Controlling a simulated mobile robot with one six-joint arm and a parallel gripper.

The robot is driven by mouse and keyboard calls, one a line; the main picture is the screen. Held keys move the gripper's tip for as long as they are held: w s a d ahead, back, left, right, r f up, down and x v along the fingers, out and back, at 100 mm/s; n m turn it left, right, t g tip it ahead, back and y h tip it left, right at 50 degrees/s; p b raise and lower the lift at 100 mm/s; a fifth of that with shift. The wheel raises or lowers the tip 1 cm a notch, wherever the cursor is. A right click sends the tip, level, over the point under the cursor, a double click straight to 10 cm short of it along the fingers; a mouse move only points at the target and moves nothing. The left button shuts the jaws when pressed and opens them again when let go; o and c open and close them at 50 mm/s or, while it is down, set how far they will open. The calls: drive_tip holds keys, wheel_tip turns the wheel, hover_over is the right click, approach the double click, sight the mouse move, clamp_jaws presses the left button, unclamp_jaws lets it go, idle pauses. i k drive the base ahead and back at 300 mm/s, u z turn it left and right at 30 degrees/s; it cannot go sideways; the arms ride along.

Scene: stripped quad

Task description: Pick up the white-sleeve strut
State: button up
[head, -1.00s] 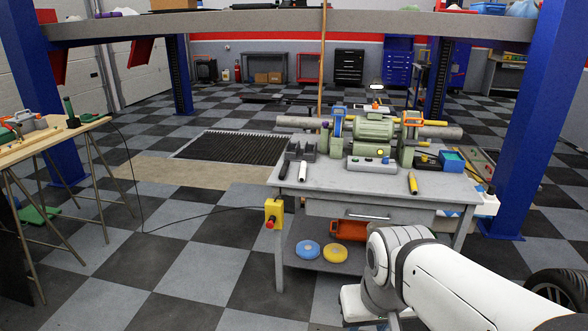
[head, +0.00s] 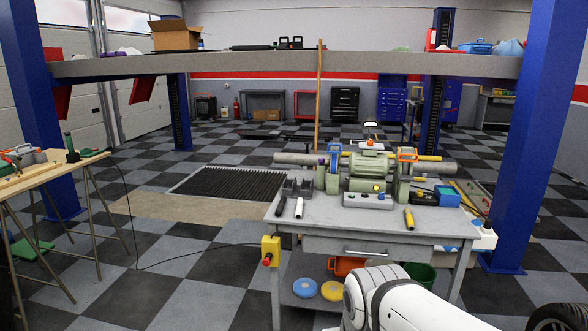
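The white-sleeve strut (head: 299,208) is a short, slim rod with a white body. It lies on the left front part of the grey workbench top (head: 340,222), pointing roughly away from me. A similar dark strut (head: 281,207) lies just left of it, and a yellow one (head: 409,219) lies farther right. Nothing touches the white strut that I can see. My white arm shows at the bottom, in front of the bench, but my gripper is outside the picture.
A grinder-like green machine (head: 368,172) and a grey control box (head: 367,201) stand behind the struts. A yellow stop-button box (head: 270,251) hangs at the bench's left edge. Blue and yellow discs (head: 331,290) lie on the lower shelf.

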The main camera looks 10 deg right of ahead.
sight(299, 212)
drive_tip(key=u, duration=2.85)
drive_tip(key=k, duration=2.1)
drive_tip(key=z, duration=2.5)
drive_tip(key=i, duration=1)
drive_tip(key=u, duration=0.05)
